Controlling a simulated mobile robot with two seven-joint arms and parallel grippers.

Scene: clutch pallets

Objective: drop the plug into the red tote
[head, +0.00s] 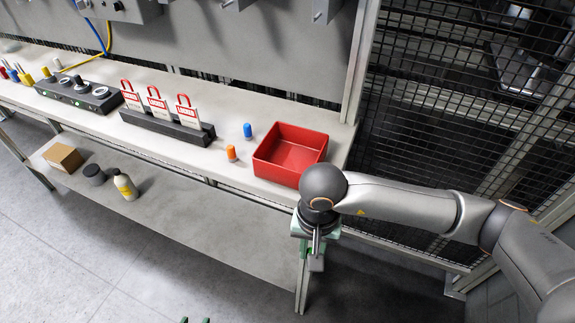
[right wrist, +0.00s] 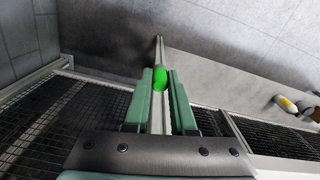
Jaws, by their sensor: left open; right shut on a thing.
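The red tote (head: 290,150) stands open on the bench near its right end, and its visible inside looks empty. My right gripper (head: 315,262) is in front of the bench, below and just right of the tote, pointing down. In the right wrist view it is shut on a green plug (right wrist: 160,78), held between its fingertips. The plug is not visible in the head view. My left gripper (head: 196,320) shows only as two green fingertips at the bottom edge, apart and empty.
An orange plug (head: 231,153) and a blue plug (head: 248,131) stand left of the tote on the bench (head: 215,160). A rack of red padlock tags (head: 170,130) is further left. A lower shelf holds a box (head: 62,157) and bottle (head: 125,186). Mesh fencing (head: 430,90) stands right.

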